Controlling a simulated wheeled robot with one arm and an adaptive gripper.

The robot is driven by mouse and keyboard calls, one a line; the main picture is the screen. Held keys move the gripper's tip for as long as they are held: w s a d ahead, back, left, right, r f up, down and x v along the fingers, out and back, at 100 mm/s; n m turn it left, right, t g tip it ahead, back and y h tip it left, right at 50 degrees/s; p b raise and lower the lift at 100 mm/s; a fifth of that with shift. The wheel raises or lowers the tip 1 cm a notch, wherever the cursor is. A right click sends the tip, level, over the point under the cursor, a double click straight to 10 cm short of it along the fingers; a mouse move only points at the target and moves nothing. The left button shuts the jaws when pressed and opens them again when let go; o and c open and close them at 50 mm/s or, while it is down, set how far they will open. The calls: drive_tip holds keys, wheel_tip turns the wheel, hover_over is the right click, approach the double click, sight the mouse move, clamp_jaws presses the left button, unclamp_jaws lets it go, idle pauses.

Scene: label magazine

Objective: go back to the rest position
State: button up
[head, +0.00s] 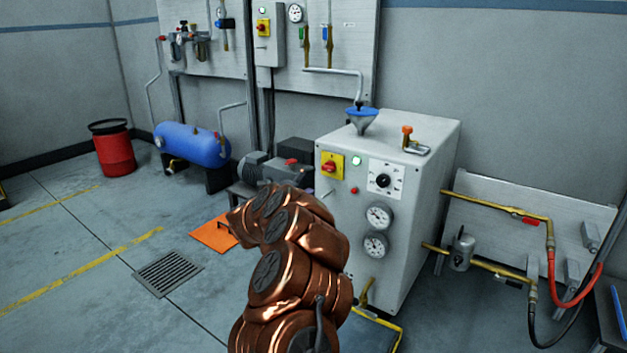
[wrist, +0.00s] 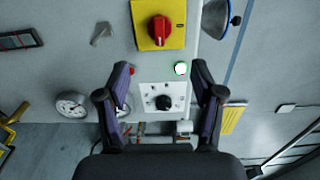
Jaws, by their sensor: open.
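My gripper (wrist: 160,68) is open in the wrist view, its two dark fingers apart with nothing between them. It faces the front of the grey machine cabinet (wrist: 60,70), which also stands right of centre in the head view (head: 430,190). Between and beyond the fingers are a black dial on a white plate (wrist: 163,102) and a lit green lamp (wrist: 180,68). A red switch on a yellow plate (wrist: 158,30) is above them. In the head view my copper arm reaches up in front of the cabinet, and the gripper itself is hidden.
A blue funnel (head: 362,114) and an orange-topped valve (head: 407,134) stand on the cabinet. Two gauges (head: 379,215) are on its front. A blue tank (head: 190,143) and red drum (head: 114,153) stand left. Pipes (head: 500,205) run right.

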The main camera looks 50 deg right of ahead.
drive_tip(key=shift+a, duration=0.35)
idle(0.4)
